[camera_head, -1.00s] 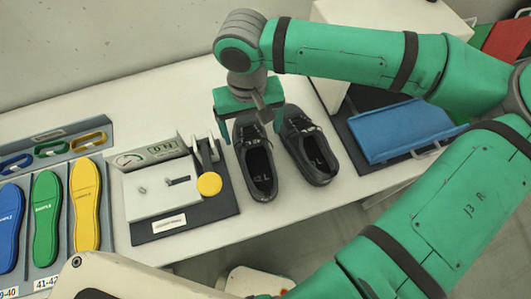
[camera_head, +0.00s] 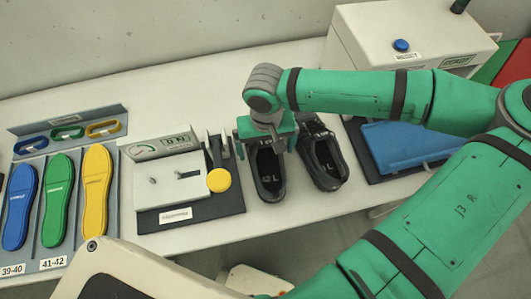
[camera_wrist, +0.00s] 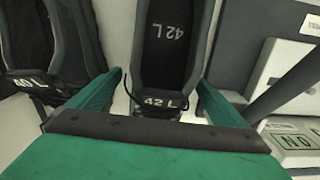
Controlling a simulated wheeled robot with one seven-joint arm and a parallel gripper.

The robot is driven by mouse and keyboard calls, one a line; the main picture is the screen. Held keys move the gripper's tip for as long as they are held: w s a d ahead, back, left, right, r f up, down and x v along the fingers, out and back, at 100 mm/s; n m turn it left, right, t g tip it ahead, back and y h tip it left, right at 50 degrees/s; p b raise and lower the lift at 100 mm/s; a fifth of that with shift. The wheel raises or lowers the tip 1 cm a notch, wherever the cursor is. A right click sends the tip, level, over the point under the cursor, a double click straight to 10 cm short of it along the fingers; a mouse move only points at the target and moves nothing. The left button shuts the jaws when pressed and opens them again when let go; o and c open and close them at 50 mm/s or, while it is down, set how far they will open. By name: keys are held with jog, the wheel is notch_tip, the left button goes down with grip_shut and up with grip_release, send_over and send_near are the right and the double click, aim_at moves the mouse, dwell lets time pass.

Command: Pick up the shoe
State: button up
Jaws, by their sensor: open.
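Two black shoes stand side by side on the white table in the head view. The left shoe (camera_head: 268,182) is marked 42 L in the wrist view (camera_wrist: 166,100). The right shoe (camera_head: 326,166) is marked 40 L and shows at the left of the wrist view (camera_wrist: 36,88). My gripper (camera_head: 267,147) is open over the laced far end of the 42 L shoe. In the wrist view the fingers (camera_wrist: 160,88) stand on either side of that shoe, with its tongue and laces between them. Whether they touch it, I cannot tell. My gripper hides the shoe's far end in the head view.
A grey gauge device with a yellow disc (camera_head: 220,180) stands close left of the 42 L shoe. Coloured insoles (camera_head: 58,205) lie farther left. A blue tray (camera_head: 405,146) lies right of the shoes. A white machine (camera_head: 410,40) stands at the back right.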

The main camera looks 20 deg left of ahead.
jog(key=c, duration=1.5)
